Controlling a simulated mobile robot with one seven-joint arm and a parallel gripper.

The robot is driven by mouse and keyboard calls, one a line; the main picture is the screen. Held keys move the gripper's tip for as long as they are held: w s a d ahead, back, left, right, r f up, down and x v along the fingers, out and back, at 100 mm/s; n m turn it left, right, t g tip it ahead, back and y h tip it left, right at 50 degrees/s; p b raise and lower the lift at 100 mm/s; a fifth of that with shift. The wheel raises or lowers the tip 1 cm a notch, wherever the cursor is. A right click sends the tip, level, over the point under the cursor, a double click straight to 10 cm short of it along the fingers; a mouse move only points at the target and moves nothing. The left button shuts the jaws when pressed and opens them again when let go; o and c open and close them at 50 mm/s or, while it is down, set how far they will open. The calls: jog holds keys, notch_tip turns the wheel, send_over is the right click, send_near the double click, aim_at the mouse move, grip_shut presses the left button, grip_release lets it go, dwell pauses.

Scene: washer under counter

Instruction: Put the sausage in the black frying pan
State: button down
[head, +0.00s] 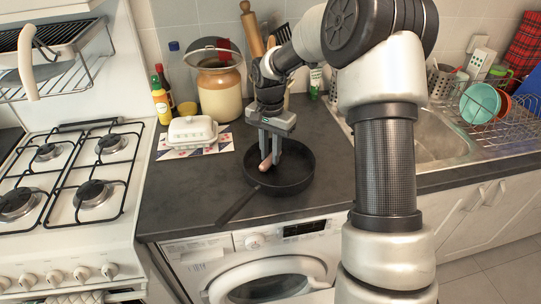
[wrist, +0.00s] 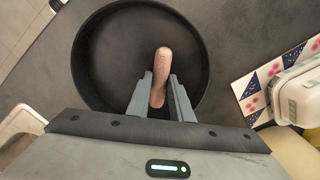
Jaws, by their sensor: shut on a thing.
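The sausage (head: 266,162) is a short pinkish-brown piece. My gripper (head: 271,158) points down over the black frying pan (head: 303,178) and is shut on the sausage. In the wrist view, the sausage (wrist: 162,65) sticks out between the two fingers of my gripper (wrist: 160,82), with the pan (wrist: 98,32) behind it. The sausage is within the pan's outline in both views. I cannot tell whether it touches the pan's bottom. The pan stands on the dark counter above the washer, its handle (head: 238,206) pointing to the front left.
A gas stove (head: 70,180) is at left, a sink (head: 435,140) and dish rack (head: 500,120) at right.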

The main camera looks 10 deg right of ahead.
jog(key=shift+f, duration=0.35)
jog(key=shift+f, duration=0.1)
jog(key=c, duration=1.6)
grip_release()
